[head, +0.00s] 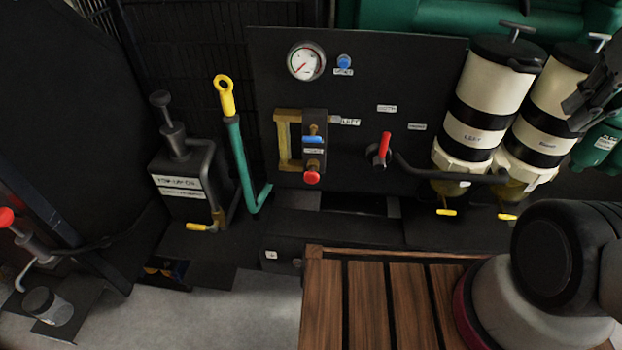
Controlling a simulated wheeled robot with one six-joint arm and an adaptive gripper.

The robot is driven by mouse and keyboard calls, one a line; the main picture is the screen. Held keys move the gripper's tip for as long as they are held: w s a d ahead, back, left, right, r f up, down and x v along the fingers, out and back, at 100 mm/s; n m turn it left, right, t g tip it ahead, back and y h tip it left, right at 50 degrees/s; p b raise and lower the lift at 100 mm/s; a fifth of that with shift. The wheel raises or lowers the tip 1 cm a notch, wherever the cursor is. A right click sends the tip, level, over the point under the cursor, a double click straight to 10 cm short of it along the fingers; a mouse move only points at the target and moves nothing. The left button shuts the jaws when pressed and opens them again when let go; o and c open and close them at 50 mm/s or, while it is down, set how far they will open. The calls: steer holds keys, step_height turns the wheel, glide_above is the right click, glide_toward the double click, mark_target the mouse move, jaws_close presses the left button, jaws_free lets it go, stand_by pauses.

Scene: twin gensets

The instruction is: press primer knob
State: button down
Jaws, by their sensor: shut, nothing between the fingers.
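Two cream-and-black cylinders stand at the upper right: one marked LEFT (478,105) and one behind it to the right (545,125). Each has a T-shaped knob on its black cap, a dark one on the left cylinder (516,29) and a pale one on the right cylinder (599,40). I cannot read any label naming a primer knob. My gripper (590,98) appears as dark finger parts at the right edge, in front of the right cylinder and partly cut off. It is shut and empty, apart from both T-knobs as seen here.
A black panel carries a gauge (306,61), a blue button (344,61), a red knob (312,177) and a red lever (384,149). A green lever with yellow handle (238,150) and a black plunger tank (185,180) stand left. Open floor (235,315) lies below.

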steer(key=w+a+f+n, duration=0.2)
steer(key=a+f+n, duration=0.5)
steer(key=a+n, duration=0.4)
steer(key=w+a+f+n+g, duration=0.1)
steer(key=a+f+n, duration=0.7)
steer(key=a, duration=0.9)
steer(key=w+a+f+n, duration=0.3)
steer(key=a+f+n, duration=0.4)
steer(key=a+n, duration=0.7)
steer(key=shift+w+a+f+n, duration=0.25)
steer(key=shift+w+f+n, duration=0.1)
steer(key=shift+n, duration=0.25)
